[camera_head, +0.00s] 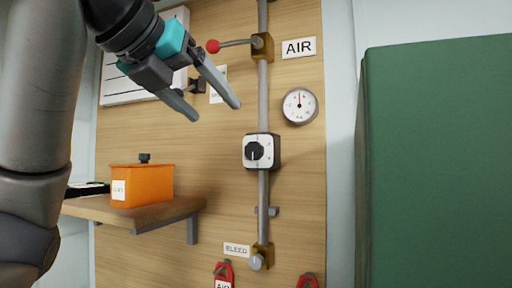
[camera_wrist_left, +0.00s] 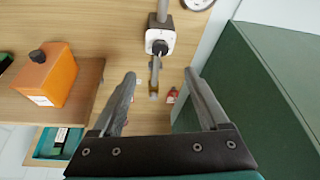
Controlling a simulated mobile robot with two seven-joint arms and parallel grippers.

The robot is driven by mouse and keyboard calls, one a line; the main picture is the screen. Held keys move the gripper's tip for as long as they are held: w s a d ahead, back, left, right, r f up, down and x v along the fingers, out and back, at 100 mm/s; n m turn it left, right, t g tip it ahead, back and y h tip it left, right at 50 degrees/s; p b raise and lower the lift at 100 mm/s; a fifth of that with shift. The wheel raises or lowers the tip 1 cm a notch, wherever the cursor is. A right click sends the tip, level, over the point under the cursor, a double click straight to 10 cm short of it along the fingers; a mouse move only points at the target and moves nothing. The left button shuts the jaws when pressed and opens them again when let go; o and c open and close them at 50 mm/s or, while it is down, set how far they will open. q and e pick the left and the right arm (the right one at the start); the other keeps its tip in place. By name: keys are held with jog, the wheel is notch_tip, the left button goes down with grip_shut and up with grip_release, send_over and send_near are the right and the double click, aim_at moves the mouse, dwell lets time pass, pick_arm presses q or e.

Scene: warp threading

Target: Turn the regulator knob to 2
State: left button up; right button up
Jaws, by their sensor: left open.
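The regulator is a white-faced box on the vertical grey pipe, with a black round knob (camera_head: 254,151) on its front. The knob has a light pointer mark that seems to point downward; the dial numbers are too small to read. The knob also shows in the left wrist view (camera_wrist_left: 158,47), beyond and above the fingertips. My left gripper (camera_head: 216,110) is open and empty, up and left of the regulator and apart from it. In the left wrist view its two fingers (camera_wrist_left: 161,75) are spread wide with nothing between them. My right gripper is not in view.
A red-ended valve lever (camera_head: 212,46) and the AIR sign (camera_head: 299,48) are above. A round gauge (camera_head: 300,106) is upper right of the regulator. An orange box (camera_head: 142,186) stands on a wooden shelf (camera_head: 190,204). A green cabinet (camera_head: 435,170) fills the right side.

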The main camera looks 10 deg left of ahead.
aim_at(252, 149)
pick_arm(q)
jog(key=p+x, duration=0.3)
jog(key=x, duration=1)
jog(key=shift+w+f+p, duration=0.15)
jog(key=shift+w+p, duration=0.1)
jog(key=shift+p, duration=0.15)
jog(key=shift+w+d+f, duration=0.15)
jog(key=shift+w+f, duration=0.1)
jog(key=shift+w, duration=0.3)
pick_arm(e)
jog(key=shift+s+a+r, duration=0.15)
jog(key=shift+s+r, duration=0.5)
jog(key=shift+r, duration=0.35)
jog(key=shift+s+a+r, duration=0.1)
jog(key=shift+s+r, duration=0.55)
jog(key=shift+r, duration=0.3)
pick_arm(q)
jog(key=shift+c, duration=0.4)
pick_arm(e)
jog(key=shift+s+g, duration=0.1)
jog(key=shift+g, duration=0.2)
pick_arm(q)
jog(key=shift+c, duration=0.7)
grip_shut()
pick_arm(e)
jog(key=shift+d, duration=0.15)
